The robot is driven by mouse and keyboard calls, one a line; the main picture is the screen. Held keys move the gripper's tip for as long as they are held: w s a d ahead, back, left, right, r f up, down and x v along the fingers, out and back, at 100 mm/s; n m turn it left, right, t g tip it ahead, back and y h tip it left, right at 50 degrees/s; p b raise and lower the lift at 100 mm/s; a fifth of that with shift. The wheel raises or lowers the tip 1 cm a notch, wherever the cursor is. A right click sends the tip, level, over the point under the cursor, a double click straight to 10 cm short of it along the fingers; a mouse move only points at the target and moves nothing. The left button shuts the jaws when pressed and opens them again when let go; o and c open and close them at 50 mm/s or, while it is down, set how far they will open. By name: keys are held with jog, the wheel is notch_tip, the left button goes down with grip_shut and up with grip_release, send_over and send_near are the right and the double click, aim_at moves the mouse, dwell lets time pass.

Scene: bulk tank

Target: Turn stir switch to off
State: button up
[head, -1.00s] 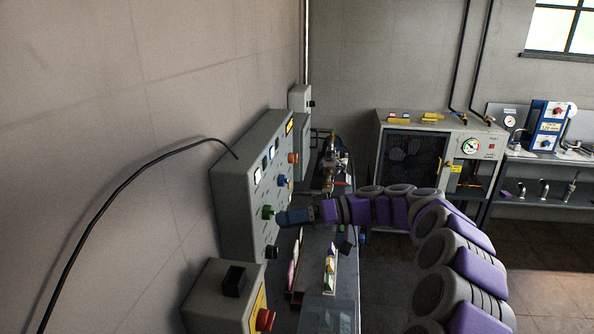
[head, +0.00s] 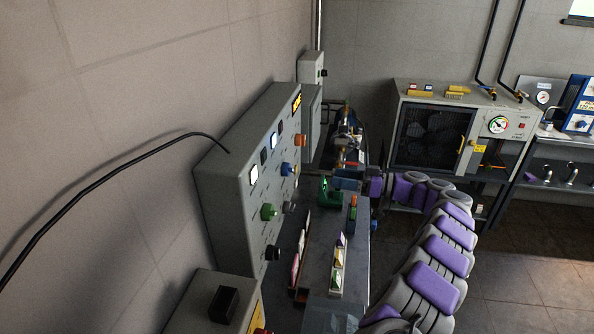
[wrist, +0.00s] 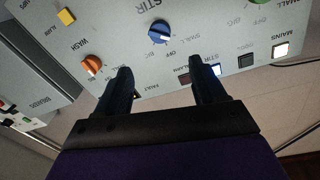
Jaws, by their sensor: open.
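The stir switch is a blue knob (wrist: 159,32) under the STIR label on the grey control panel (wrist: 115,40) in the wrist view. A pale mark shows on the knob, but I cannot tell which setting it points to. In the head view the blue knob (head: 287,169) sticks out from the panel (head: 222,170) between an orange and a green knob. My gripper (wrist: 160,70) is open and empty. Its two dark fingers point at the panel, one either side of the knob's line, with the knob beyond their tips and apart from them.
An orange knob (wrist: 91,65) marked WASH and a yellow button (wrist: 66,17) are on one side. A lit white MAINS switch (wrist: 280,50) is on the other. In the head view a bench (head: 322,250) with a green device (head: 329,194) stands below the panel. A black cable (head: 110,175) arcs to the panel.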

aim_at(293, 171)
jog(key=b+x, duration=0.1)
jog(key=x, duration=1.3)
jog(key=shift+w+a+f+b, duration=0.1)
jog(key=shift+a+b, duration=0.1)
jog(key=shift+b, duration=0.2)
jog(key=shift+d, duration=0.15)
jog(key=shift+c, duration=0.8)
jog(key=c, duration=0.9)
jog(key=shift+o, duration=0.2)
jog(key=shift+d, duration=0.1)
